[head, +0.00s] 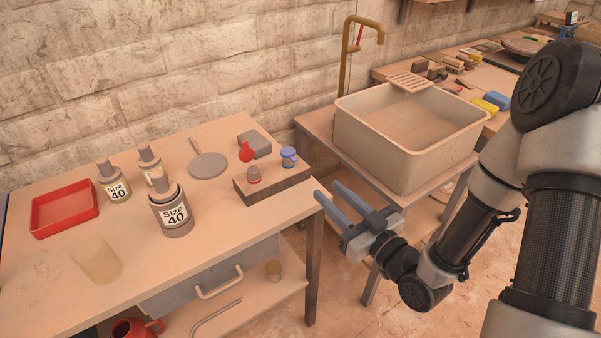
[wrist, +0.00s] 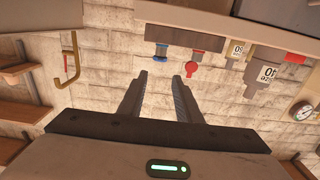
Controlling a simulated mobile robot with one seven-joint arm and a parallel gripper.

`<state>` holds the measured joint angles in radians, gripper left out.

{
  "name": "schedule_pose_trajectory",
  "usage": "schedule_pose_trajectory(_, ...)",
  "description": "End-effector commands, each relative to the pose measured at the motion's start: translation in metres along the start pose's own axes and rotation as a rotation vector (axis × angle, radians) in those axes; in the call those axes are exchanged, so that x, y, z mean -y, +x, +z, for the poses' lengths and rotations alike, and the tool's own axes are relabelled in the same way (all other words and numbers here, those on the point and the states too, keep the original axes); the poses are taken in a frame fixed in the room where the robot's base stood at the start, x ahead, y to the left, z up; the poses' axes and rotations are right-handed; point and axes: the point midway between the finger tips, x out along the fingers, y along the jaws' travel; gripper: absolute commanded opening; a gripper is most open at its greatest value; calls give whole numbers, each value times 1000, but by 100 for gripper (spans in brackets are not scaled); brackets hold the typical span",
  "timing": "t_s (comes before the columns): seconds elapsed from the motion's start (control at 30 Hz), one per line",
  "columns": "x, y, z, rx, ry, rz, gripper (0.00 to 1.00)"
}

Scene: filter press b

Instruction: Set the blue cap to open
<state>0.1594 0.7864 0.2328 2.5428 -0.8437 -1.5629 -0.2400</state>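The blue cap (head: 288,152) sits on top of a small bottle at the right end of a wooden block (head: 272,190) on the table. It looks seated flat over the bottle's top. In the wrist view the picture is upside down, and the blue cap (wrist: 161,52) shows just ahead of my fingertips. My gripper (head: 328,188) is open and empty, to the right of the block and apart from it, by the table's right edge. Both fingers of my gripper (wrist: 159,78) show in the wrist view with a gap between them.
A grey box (head: 255,143) and a round paddle (head: 208,165) lie behind. A sink basin (head: 404,145) is at right.

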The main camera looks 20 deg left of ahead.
Motion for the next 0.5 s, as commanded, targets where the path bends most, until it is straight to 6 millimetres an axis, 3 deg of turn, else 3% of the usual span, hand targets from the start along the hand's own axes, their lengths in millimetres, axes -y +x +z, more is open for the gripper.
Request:
schedule_pose_trajectory(0.03, 0, 5, 8, -4, -7, -2, 31)
schedule_pose_trajectory(0.23, 2, 21, 8, -4, -6, -1, 31)
schedule_pose_trajectory(0.5, 3, 77, 0, -1, 2, -2, 31)
